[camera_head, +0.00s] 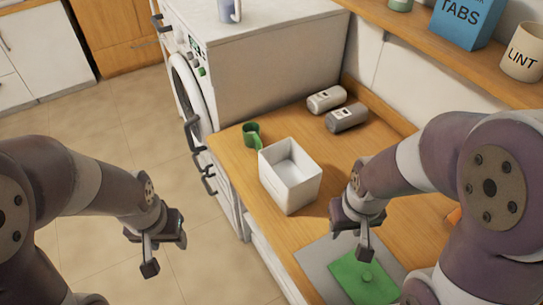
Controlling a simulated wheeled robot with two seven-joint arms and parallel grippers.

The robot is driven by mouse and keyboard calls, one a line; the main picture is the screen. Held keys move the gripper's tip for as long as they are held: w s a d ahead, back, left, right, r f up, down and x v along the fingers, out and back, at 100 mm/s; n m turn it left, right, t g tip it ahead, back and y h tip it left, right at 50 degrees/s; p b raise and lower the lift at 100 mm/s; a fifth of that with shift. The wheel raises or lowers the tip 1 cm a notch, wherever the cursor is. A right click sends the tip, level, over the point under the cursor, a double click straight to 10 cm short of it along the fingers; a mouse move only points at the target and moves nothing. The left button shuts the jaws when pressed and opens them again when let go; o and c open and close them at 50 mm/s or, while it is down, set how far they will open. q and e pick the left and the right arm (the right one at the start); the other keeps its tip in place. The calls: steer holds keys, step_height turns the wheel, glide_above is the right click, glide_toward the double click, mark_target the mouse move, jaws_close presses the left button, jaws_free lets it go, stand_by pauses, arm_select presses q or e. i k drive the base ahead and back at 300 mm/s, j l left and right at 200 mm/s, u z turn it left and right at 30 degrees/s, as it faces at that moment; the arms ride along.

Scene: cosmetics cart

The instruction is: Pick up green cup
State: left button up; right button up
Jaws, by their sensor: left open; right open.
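The green cup (251,134) stands on the wooden counter, close to its left edge near the washing machine. Part of it is behind the white open box (291,175), which stands just in front and to the right. My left gripper (151,258) is open and empty, over the floor to the left of the counter and well apart from the cup. My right gripper (364,240) is open and empty, above the counter to the right of the white box, near the green item (362,279) on a grey mat.
A light bottle (326,98) and a grey bottle (347,117) lie at the back of the counter. The white washing machine (270,50) stands behind it. A shelf at upper right holds a blue TABS box (466,22) and a LINT container (523,52). The floor at left is clear.

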mark_target(250, 131)
steer(key=i+j, duration=0.4)
steer(key=i, duration=0.15)
steer(key=i+j+u, duration=0.1)
steer(key=i+j, duration=0.35)
steer(key=i, duration=0.05)
